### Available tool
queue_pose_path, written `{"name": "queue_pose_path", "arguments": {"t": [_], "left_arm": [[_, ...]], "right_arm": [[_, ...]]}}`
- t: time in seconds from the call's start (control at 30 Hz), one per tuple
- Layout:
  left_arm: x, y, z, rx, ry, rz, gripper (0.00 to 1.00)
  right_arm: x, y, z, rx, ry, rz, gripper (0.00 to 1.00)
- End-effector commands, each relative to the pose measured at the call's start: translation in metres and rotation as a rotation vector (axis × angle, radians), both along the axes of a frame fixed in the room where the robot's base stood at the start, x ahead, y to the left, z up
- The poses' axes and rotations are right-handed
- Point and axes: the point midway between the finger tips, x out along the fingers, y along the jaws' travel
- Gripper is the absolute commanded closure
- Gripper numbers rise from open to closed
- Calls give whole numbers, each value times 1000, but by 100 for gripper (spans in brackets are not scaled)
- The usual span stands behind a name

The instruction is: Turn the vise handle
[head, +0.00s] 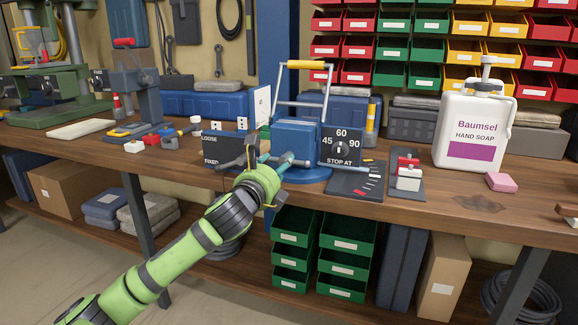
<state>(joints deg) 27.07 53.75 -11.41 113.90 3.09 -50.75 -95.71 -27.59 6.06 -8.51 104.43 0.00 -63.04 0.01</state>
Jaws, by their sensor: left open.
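A blue vise (298,136) stands on the workbench near the middle of the head view. A teal and grey bar (290,160) sticks out at its front, apparently part of its screw or handle. A black dial plate (341,147) marked 45, 60, 90 and "STOP AT" stands at its right. A dark plate (211,147) marked "LOOSE" and "FIXED" is at its left. My left gripper (256,160) is open, close in front of the vise beside the bar. Whether it touches the bar is hard to tell, as the gripper and wrist hide part of it.
A metal frame with a yellow grip (305,65) rises behind the vise. A soap bottle (473,127), a pink block (501,182) and a small red and white item (408,174) are at the right. Small tools (147,131) lie at the left. Green bins (345,250) sit below the bench.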

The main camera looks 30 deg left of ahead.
Motion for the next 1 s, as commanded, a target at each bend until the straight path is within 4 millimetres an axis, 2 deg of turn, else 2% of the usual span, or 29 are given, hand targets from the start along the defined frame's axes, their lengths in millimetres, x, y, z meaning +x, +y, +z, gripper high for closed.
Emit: {"name": "queue_pose_path", "arguments": {"t": [0.1,0.3,0.63,0.67,0.7,0.77,0.8,1.0], "left_arm": [[18,4,0,-5,-1,0,43],[35,8,-1,-3,1,0,43],[39,9,-1,-2,0,-1,43],[39,9,-1,-2,0,-1,51],[39,9,-1,-2,0,-1,67],[39,9,-1,-2,0,-1,91],[39,9,-1,-2,1,-2,100],[39,8,-2,-5,2,-2,100]], "right_arm": [[1,0,1,-1,-1,0,60],[1,0,3,0,-4,0,60],[2,0,3,1,-5,0,60],[2,0,3,1,-5,0,60],[2,0,3,1,-5,0,60],[2,0,3,1,-4,0,60],[2,0,3,1,-4,0,60],[2,1,4,1,-5,0,60]]}}
